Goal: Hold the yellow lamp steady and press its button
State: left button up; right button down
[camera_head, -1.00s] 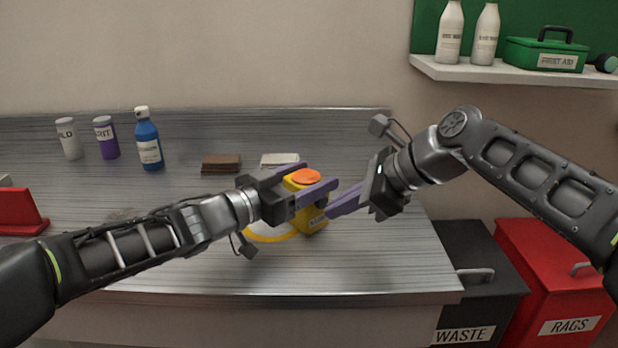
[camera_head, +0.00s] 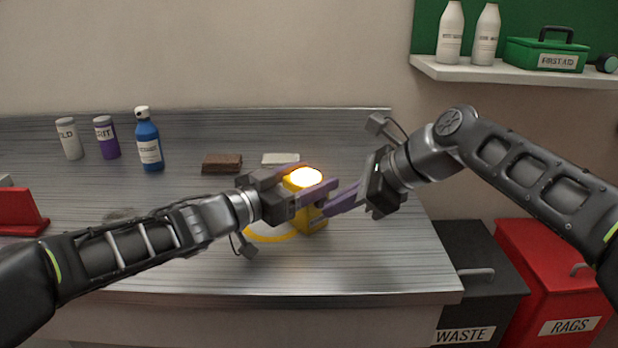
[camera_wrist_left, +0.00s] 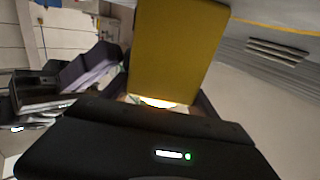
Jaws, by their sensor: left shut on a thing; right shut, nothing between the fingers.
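The yellow lamp (camera_head: 313,221) stands on the metal bench, and its top dome (camera_head: 304,177) glows bright white-orange. My left gripper (camera_head: 318,180) is shut on the lamp, one purple finger along each side just below the dome. The lamp's yellow body (camera_wrist_left: 175,45) fills the middle of the left wrist view. My right gripper (camera_head: 322,212) is shut and empty. Its fingertips are at the lamp's front right face, below the left gripper's near finger. The button is hidden behind these fingertips. I cannot tell how firmly they touch.
A brown block (camera_head: 221,163) and a pale block (camera_head: 281,159) lie behind. A blue bottle (camera_head: 148,143) stands back left. The front of the bench is clear.

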jog(key=shift+s+d, duration=0.2)
jog(key=shift+s, duration=0.1)
jog(key=shift+s+d, duration=2)
jog(key=shift+s, duration=0.25)
pick_arm(q)
jog(key=o, duration=1.8)
jog(key=shift+s+a, duration=0.1)
